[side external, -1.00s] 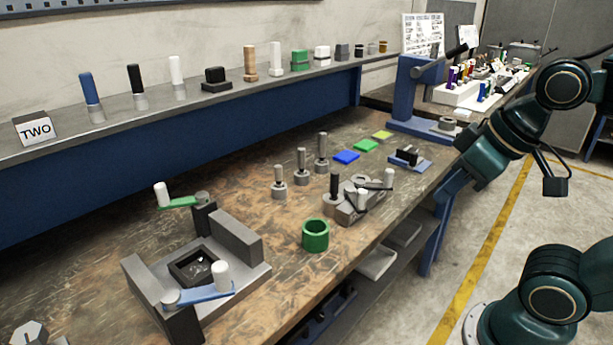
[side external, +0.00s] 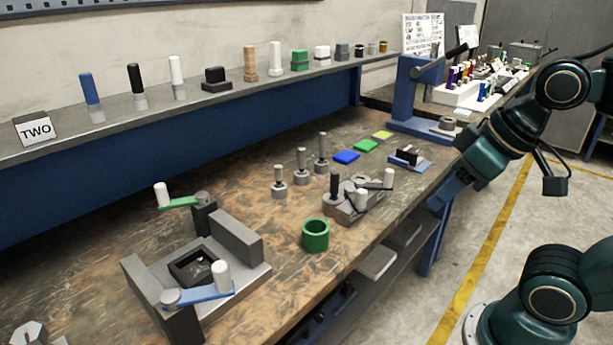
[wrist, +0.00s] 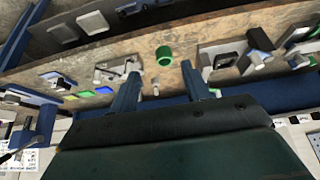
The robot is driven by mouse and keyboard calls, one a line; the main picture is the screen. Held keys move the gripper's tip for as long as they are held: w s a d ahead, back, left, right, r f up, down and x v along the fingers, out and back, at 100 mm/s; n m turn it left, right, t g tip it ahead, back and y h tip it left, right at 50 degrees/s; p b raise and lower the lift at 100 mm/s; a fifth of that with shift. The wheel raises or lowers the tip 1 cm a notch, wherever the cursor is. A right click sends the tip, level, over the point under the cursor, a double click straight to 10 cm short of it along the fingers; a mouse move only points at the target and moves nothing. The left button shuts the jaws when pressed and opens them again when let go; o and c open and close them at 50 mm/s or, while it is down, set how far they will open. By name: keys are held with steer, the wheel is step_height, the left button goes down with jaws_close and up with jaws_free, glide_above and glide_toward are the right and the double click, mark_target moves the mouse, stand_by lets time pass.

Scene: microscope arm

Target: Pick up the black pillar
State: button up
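A slim black pillar (side external: 134,77) stands upright in a pale grey base on the back shelf, between a blue and a white pillar. I cannot tell from the frames which one the task names. My gripper (side external: 440,198) is at the bench's right front edge, apart from both. In the wrist view my gripper (wrist: 162,82) has its two blue fingers spread wide with nothing held between them. I cannot make out either black pillar clearly in that view.
A green ring (side external: 315,235), a grey fixture with a blue crank (side external: 205,294) and several grey posts (side external: 301,168) stand on the bench. A blue press (side external: 411,100) rises at its far end. Bare wood lies left of the posts.

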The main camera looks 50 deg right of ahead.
steer(key=shift+w, duration=0.1)
steer(key=w+d+r+m+g, duration=0.1)
steer(key=w+r+m, duration=0.1)
steer(key=w+m, duration=0.15)
steer(key=w+d+r+m, duration=0.1)
steer(key=w+r+m, duration=0.1)
steer(key=w, duration=0.2)
steer(key=m+g, duration=0.5)
steer(key=m, duration=1)
glide_above(336, 172)
step_height(336, 172, down, 10)
steer(key=shift+r, duration=0.1)
steer(key=shift+f, duration=4.35)
